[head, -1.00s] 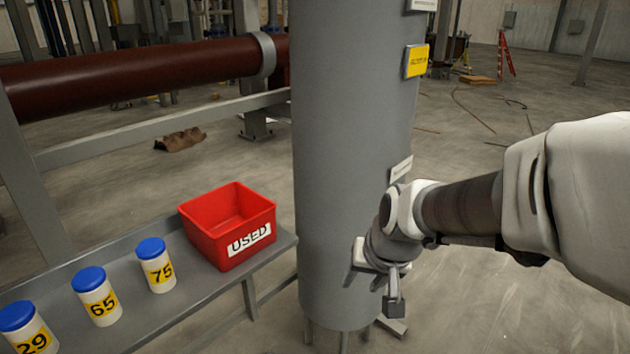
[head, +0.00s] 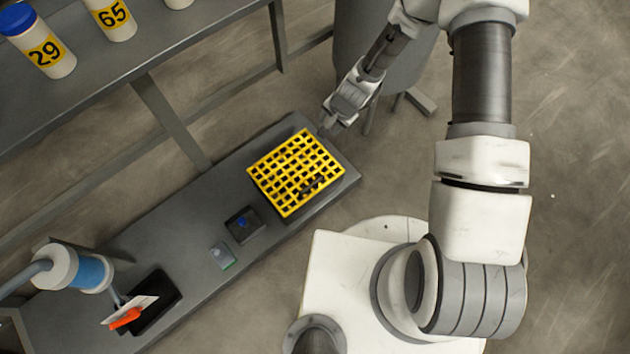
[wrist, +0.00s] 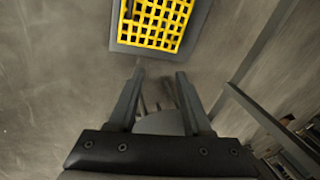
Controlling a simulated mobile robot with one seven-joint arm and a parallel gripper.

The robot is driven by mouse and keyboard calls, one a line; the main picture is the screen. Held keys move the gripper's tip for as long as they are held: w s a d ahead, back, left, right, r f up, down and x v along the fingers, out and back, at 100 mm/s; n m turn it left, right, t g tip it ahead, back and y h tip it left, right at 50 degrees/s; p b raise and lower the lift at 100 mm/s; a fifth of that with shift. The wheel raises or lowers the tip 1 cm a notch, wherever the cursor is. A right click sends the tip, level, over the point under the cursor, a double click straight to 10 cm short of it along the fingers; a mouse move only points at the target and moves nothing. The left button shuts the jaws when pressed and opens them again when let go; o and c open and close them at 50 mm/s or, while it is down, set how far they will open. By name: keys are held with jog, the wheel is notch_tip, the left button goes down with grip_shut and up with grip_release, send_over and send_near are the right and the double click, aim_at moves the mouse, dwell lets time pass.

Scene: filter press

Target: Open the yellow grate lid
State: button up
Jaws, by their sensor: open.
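The yellow grate lid (head: 282,190) lies flat on the right end of a low grey bench, with a dark handle (head: 312,184) near its lower right edge. My gripper (head: 329,125) is just beyond the lid's upper right corner in the head view and appears apart from it. In the wrist view the lid (wrist: 152,42) is at the top, cut off by the frame edge, ahead of my gripper (wrist: 161,73). The two fingers are spread with nothing between them. What lies under the grate is hidden.
The low grey bench (head: 190,215) also holds a small dark box with a blue button (head: 243,224) and a black tray (head: 158,305). A higher shelf (head: 190,45) with numbered jars runs at upper left. A grey column (head: 350,50) stands behind my gripper.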

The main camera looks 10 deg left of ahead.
jog(key=m+g+h+b, duration=0.1)
jog(key=m+b, duration=0.1)
send_near(314, 183)
jog(key=f+b, duration=0.3)
jog(key=f, duration=0.2)
jog(key=w+a+f+b, duration=0.1)
jog(key=f+b, duration=0.1)
jog(key=f, duration=0.1)
jog(key=shift+b, duration=0.3)
grip_shut()
dwell(0.8)
